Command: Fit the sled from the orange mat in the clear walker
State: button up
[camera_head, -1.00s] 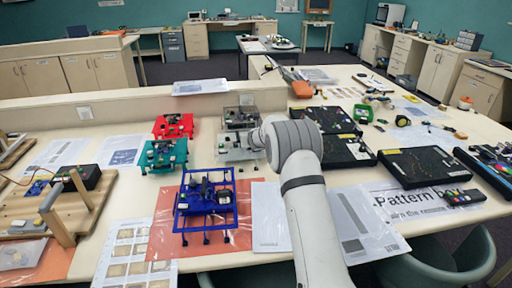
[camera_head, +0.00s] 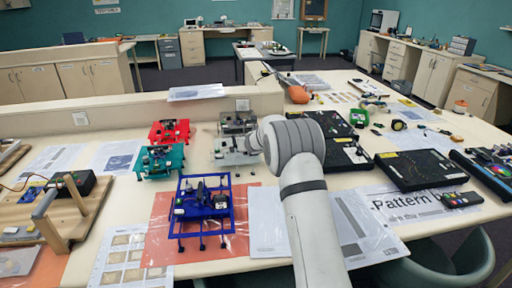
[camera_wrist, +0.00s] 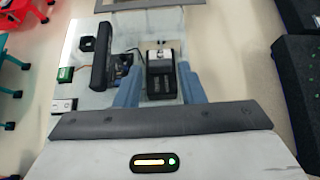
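The clear walker (camera_head: 232,152) stands on the table left of my arm, behind the orange mat (camera_head: 158,236). In the wrist view its pale see-through deck (camera_wrist: 88,88) carries a tall black block, a green part and a small white module. My gripper (camera_wrist: 160,70) is over this deck, its two blue-grey fingers pointing down. Between them is the sled (camera_wrist: 162,82), a pale plate with a black module, and the fingers appear closed on its sides. Whether the sled touches the deck cannot be told. My arm hides the gripper in the head view.
A blue walker (camera_head: 203,207) stands on the orange mat. Red (camera_head: 170,131) and teal (camera_head: 160,161) walkers stand to the left, and a grey one (camera_head: 238,121) just behind the clear walker. Black boards (camera_head: 420,167) lie to the right.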

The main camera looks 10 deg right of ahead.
jog(key=b+v, duration=0.1)
jog(key=v, duration=0.9)
jog(key=shift+b, duration=0.35)
jog(key=s+d+r+m+g+h, duration=0.15)
jog(key=s+d+r+m, duration=0.3)
jog(key=s+m, duration=0.45)
jog(key=s+d+r+m+h, duration=0.3)
jog(key=s+r+m, duration=0.2)
jog(key=s+m, duration=0.35)
jog(key=s+a+f+m+g+y, duration=0.1)
jog(key=s+a+f+m+g, duration=0.1)
jog(key=s+m, duration=0.4)
jog(key=s+a+f+m+g+y, duration=0.2)
jog(key=s+m, duration=0.4)
jog(key=s, duration=0.9)
jog(key=s+a+f+m+g+y, duration=0.1)
jog(key=s+a+f+m+g, duration=0.1)
jog(key=s+m, duration=0.4)
jog(key=s+f+g, duration=0.1)
jog(key=s, duration=0.3)
jog(key=shift+s+m, duration=0.2)
jog(key=shift+m, duration=0.15)
